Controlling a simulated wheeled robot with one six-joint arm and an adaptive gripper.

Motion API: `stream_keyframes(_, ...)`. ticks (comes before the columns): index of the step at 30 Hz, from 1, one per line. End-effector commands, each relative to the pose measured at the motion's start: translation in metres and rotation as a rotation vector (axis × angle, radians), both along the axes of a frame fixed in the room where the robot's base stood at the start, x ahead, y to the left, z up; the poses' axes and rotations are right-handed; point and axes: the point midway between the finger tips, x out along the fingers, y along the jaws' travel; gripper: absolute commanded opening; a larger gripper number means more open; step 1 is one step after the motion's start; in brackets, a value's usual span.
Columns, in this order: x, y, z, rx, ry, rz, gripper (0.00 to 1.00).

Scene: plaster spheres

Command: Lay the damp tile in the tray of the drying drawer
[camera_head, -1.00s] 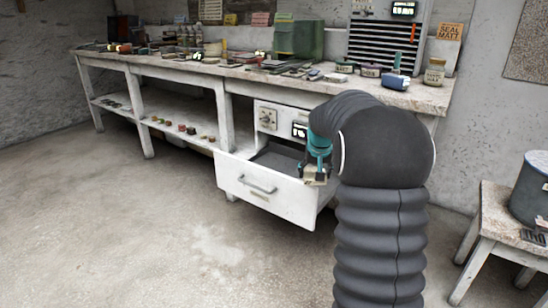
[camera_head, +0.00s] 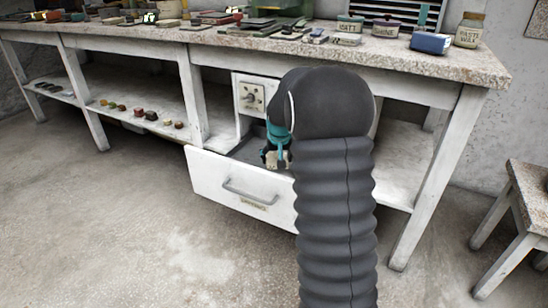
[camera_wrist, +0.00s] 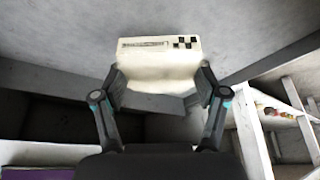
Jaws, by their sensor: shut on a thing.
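The damp tile, a cream slab with a small dark checker mark and a line of print, shows in the wrist view (camera_wrist: 158,58). My gripper (camera_wrist: 160,84) is shut on it, one finger at each side. In the head view my gripper (camera_head: 276,156) is at the open drying drawer (camera_head: 222,185), over its right part, and the tile is mostly hidden there. The drawer's grey tray (camera_head: 250,151) shows bare left of my gripper; my arm hides its right side. I cannot tell whether the tile touches the tray.
The drawer's white front panel stands as a raised edge before the tray. A dial panel (camera_head: 251,95) is behind it, under the workbench (camera_head: 200,36), which holds jars and tools. A lower shelf (camera_head: 125,103) with small coloured pieces is at left. A stool (camera_head: 525,210) stands at right.

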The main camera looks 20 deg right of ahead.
Motion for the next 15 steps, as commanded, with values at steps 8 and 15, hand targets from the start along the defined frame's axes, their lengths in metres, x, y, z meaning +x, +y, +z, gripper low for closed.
stream_keyframes(8, -0.0016, -0.0057, 0.0014, 0.000, -0.001, -0.009, 0.28)
stream_keyframes(15, -0.0040, -0.0053, -0.0048, 0.000, 0.000, -0.009, 0.28)
